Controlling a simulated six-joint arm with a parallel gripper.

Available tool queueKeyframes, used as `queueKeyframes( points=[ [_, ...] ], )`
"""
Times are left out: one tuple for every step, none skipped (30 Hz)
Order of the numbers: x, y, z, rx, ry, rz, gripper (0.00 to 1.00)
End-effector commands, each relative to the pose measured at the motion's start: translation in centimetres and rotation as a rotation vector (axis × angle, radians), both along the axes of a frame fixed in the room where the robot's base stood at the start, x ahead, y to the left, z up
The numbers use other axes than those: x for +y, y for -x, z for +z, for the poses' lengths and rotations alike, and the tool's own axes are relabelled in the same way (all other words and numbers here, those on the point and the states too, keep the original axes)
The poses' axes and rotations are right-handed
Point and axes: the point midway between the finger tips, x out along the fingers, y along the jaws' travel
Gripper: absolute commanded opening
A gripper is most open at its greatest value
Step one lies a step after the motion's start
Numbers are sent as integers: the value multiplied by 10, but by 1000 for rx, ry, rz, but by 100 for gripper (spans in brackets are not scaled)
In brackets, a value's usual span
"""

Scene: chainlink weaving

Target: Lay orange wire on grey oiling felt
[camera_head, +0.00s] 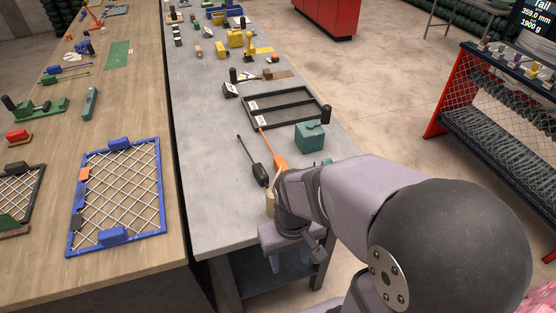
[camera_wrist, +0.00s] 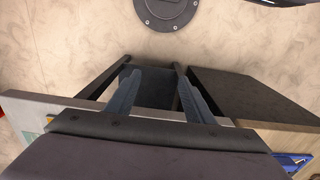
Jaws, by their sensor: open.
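My gripper (camera_wrist: 160,78) is open and empty in the wrist view, its two blue-grey fingers apart. In the head view my gripper (camera_head: 289,262) hangs beside the near right edge of the grey bench, pointing down. A thin orange piece with a thicker orange end (camera_head: 280,163) lies on the bench beyond the gripper; I cannot tell if it is the orange wire or a tool. A dark tray (camera_head: 322,105) with two grey-floored compartments and white labels lies farther back. I cannot tell whether either floor is the oiling felt. My arm hides part of the bench's near right.
Blue-framed mesh (camera_head: 117,198) lies on the wooden bench. The grey bench's near left is clear.

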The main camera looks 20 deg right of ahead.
Motion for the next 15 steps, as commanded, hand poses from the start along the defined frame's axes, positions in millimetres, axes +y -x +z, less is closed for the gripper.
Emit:
queueKeyframes(
  points=[
    [0, 0, 0, 0, 0, 0, 48],
    [0, 0, 0, 0, 0, 0, 48],
    [0, 0, 0, 0, 0, 0, 48],
    [0, 0, 0, 0, 0, 0, 48],
    [0, 0, 0, 0, 0, 0, 48],
    [0, 0, 0, 0, 0, 0, 47],
    [0, 0, 0, 0, 0, 0, 47],
    [0, 0, 0, 0, 0, 0, 47],
    [0, 0, 0, 0, 0, 0, 47],
    [0, 0, 0, 0, 0, 0, 47],
    [0, 0, 0, 0, 0, 0, 47],
    [0, -1, 1, -1, 0, 0, 47],
    [0, -2, 2, -4, 0, 1, 47],
    [-1, -5, 3, -9, -1, 1, 47],
    [-2, -10, 7, -21, -2, 3, 47]
  ],
)
